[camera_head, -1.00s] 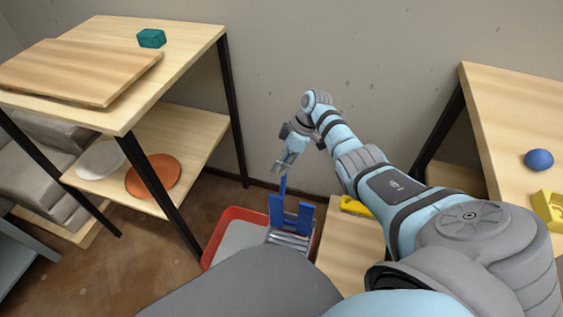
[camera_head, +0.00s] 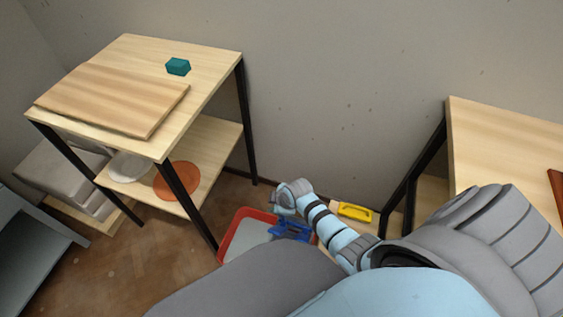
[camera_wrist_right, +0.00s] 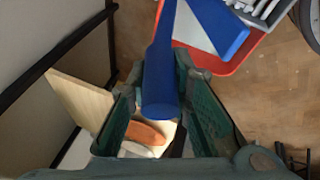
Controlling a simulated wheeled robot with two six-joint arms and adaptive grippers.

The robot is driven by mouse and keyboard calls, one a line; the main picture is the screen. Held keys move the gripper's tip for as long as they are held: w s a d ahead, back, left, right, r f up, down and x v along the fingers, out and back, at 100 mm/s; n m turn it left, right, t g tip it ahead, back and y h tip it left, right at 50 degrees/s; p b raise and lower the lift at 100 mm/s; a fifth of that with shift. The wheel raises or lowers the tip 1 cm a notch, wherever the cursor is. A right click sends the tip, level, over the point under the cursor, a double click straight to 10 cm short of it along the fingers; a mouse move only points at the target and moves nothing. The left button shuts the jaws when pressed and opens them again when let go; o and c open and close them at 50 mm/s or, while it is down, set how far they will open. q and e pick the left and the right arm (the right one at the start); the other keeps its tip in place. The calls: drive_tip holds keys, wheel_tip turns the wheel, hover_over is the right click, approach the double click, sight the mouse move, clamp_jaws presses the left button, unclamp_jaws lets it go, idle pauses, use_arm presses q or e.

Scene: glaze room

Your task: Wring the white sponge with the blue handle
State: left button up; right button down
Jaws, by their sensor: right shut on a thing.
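My right gripper (camera_wrist_right: 160,85) is shut on a blue handle (camera_wrist_right: 162,65), whose rounded end sits between the fingers. In the head view its arm reaches down to a red tub (camera_head: 231,232) with a pale grey inside; the fingers are mostly hidden there behind the wrist. A blue frame (camera_head: 291,229) lies at the tub's right part, close by the gripper. The wrist view also shows the red tub rim (camera_wrist_right: 226,67), the blue frame (camera_wrist_right: 217,22) and pale slats (camera_wrist_right: 262,8). I cannot clearly pick out the white sponge. My left gripper is not in view.
A shelf table at left carries a wooden board (camera_head: 115,98) and a teal block (camera_head: 178,66). A white plate (camera_head: 128,166) and an orange plate (camera_head: 177,180) lie on its lower shelf. A yellow object (camera_head: 355,211) lies right of the tub. Another table (camera_head: 500,145) stands at right.

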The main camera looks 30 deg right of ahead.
drive_tip(key=shift+s+a+f+t+h+p, duration=0.25)
drive_tip(key=shift+s+a+t+h, duration=0.1)
drive_tip(key=shift+s+a, duration=0.25)
drive_tip(key=shift+s+a+f+t+h+p, duration=0.1)
drive_tip(key=shift+s+a+f+t+h, duration=0.25)
drive_tip(key=shift+a, duration=0.35)
drive_tip(key=shift+s+r, duration=0.1)
drive_tip(key=c, duration=1.4)
unclamp_jaws()
drive_tip(key=shift+c, duration=0.2)
